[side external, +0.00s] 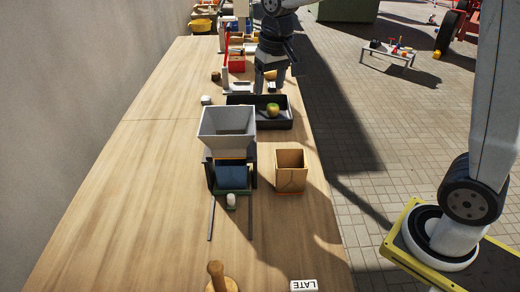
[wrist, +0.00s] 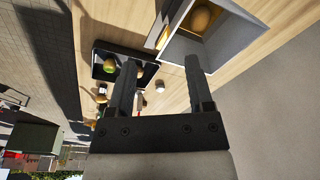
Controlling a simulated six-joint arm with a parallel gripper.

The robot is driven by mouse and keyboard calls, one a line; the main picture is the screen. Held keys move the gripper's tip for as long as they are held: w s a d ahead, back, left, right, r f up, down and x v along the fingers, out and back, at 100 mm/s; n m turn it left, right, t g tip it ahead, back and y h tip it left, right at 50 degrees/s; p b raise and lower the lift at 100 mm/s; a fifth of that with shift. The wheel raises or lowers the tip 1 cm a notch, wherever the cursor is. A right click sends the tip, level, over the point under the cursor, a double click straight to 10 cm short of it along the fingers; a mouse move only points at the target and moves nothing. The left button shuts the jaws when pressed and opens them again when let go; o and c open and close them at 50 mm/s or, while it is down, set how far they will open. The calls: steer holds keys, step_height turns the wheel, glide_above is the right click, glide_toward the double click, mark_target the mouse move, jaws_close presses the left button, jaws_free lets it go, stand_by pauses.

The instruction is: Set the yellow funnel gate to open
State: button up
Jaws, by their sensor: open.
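The grey funnel (side external: 228,122) stands on a dark frame on the wooden table, with a blue bin (side external: 231,175) below it. A thin yellow-orange strip (side external: 230,157), apparently the gate, shows under the funnel; its setting cannot be told. The funnel (wrist: 245,45) is at the upper right in the wrist view, with a brown potato (wrist: 201,18) inside. A yellow piece (wrist: 163,38) shows at its edge. My gripper (side external: 271,88) is open and empty, behind the funnel near the black tray. Its two fingers (wrist: 160,66) are apart in the wrist view.
The black tray (side external: 285,125) holds a greenish potato (side external: 272,109). A brown open box (side external: 290,185) stands right of the funnel. The table's left side is clear.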

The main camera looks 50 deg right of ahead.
steer(key=w+f+m+g, duration=0.1)
steer(key=w+f+m, duration=0.2)
steer(key=w, duration=1.1)
steer(key=shift+g, duration=0.3)
steer(key=shift+w+d+f, duration=0.2)
steer(key=shift+w+f, duration=0.05)
steer(key=shift+f, duration=0.75)
steer(key=shift+w+d+f, duration=0.15)
steer(key=shift+w+f, duration=0.1)
steer(key=shift+f, duration=0.75)
steer(key=shift+w+d+f, duration=0.2)
steer(key=shift+w+f, duration=0.05)
steer(key=shift+f, duration=0.75)
steer(key=shift+f, duration=0.1)
steer(key=shift+f, duration=3.8)
jaws_close()
